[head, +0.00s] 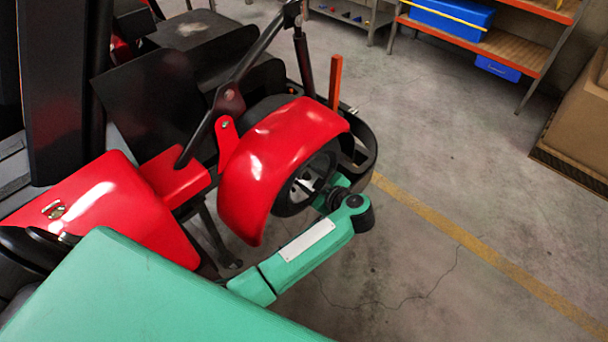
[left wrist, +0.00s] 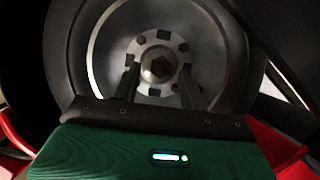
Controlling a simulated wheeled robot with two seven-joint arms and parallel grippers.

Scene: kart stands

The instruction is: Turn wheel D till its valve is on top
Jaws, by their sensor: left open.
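A wheel (head: 290,203) with a black tyre sits under a red fender (head: 270,150) in the head view; no letter shows on it, so I cannot tell from a mark that it is wheel D. My left gripper (head: 312,188) reaches its face from the right. In the left wrist view the wheel (left wrist: 100,60) fills the picture, with a bolted hub and a hex nut at its centre. The open fingers of my left gripper (left wrist: 158,82) stand on both sides of the hub; I cannot tell whether they touch it. I cannot make out the valve. My right gripper is not in view.
The red and black kart body (head: 110,205) fills the left side. An orange post (head: 335,82) stands behind the fender. Shelving with a blue bin (head: 450,18) is at the back, and a cardboard box (head: 580,125) at the right. The floor with a yellow line (head: 440,222) is clear.

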